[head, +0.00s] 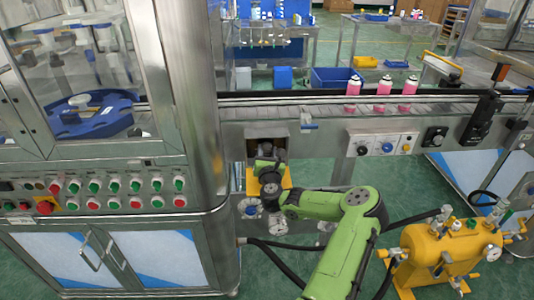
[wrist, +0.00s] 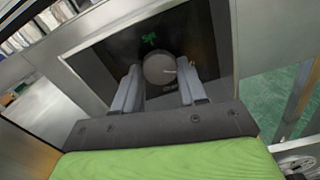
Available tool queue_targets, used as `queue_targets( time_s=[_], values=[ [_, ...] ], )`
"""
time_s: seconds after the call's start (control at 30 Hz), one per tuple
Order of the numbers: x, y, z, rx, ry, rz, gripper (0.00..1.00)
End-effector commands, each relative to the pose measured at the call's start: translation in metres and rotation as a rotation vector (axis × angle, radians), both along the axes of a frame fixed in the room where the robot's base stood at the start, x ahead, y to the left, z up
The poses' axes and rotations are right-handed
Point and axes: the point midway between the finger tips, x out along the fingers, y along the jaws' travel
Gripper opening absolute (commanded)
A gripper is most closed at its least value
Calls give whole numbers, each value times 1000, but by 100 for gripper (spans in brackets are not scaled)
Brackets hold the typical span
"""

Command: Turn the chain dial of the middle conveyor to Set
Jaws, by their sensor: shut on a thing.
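The chain dial (wrist: 160,68) is a round grey knob on a dark panel (wrist: 205,35) in the wrist view. A small green mark shows on the panel just above it. The fingers of my gripper (wrist: 160,84) stand on either side of the dial and are shut on it. In the head view my gripper (head: 268,160) reaches into a dark recess in the conveyor's front, below the belt, and hides most of the dial. The middle conveyor (head: 290,111) runs across the picture.
Several pink cans (head: 381,86) stand on the conveyor at the right. A control panel with knobs (head: 383,145) is right of my gripper. A metal cabinet with red and green buttons (head: 110,190) stands at the left. A yellow tank (head: 445,250) is at the lower right.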

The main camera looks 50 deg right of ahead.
Motion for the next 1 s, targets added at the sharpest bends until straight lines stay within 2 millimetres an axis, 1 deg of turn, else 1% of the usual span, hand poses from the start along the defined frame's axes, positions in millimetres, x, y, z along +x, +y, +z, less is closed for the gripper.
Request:
queue_targets(
  time_s=[0.17,0.37,1.0],
  values=[
    [0,0,0,-15,17,0,11],
    [0,0,1,-74,87,1,11],
    [0,0,1,-457,521,1,11]
  ],
)
